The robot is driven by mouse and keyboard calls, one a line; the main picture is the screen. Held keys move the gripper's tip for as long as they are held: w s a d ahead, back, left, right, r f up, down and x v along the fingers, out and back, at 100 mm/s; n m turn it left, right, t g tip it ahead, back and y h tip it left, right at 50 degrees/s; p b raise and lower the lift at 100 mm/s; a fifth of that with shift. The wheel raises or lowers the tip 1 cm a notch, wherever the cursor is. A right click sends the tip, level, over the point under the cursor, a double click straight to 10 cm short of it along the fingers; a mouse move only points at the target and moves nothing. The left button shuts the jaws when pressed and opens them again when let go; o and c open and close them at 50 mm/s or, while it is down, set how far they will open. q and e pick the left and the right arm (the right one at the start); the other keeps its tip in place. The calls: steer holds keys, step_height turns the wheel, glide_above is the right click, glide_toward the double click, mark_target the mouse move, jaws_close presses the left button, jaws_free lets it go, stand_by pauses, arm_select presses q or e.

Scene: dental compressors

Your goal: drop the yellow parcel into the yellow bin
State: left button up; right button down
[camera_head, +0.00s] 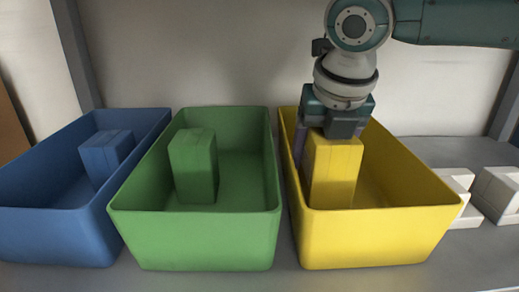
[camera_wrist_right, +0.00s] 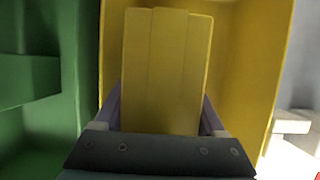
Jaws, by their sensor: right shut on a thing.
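The yellow parcel (camera_head: 334,172) is an upright yellow box inside the yellow bin (camera_head: 375,237), towards its left side. My right gripper (camera_head: 325,150) comes down from above and is shut on the parcel's upper part. In the right wrist view the parcel (camera_wrist_right: 165,70) sits between the two fingers (camera_wrist_right: 162,115), with the yellow bin's wall (camera_wrist_right: 240,75) around it. Whether the parcel's bottom touches the bin floor is hidden by the bin's front wall. My left gripper is not in view.
A green bin (camera_head: 195,240) with a green parcel (camera_head: 193,165) stands directly left of the yellow bin. A blue bin (camera_head: 55,237) with a blue parcel (camera_head: 106,155) is at the far left. White boxes (camera_head: 497,193) lie on the grey surface to the right.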

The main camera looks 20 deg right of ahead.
steer(key=shift+s+f, duration=0.15)
steer(key=shift+w+d+r, duration=0.1)
steer(key=shift+w+r, duration=0.15)
steer(key=shift+w, duration=0.2)
steer(key=shift+s+f, duration=0.2)
steer(key=shift+f, duration=0.25)
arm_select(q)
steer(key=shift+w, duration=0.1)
arm_select(e)
steer(key=shift+w+f, duration=0.1)
steer(key=shift+f, duration=0.1)
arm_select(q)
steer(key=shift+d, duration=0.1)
arm_select(e)
steer(key=shift+c, duration=1.2)
jaws_free()
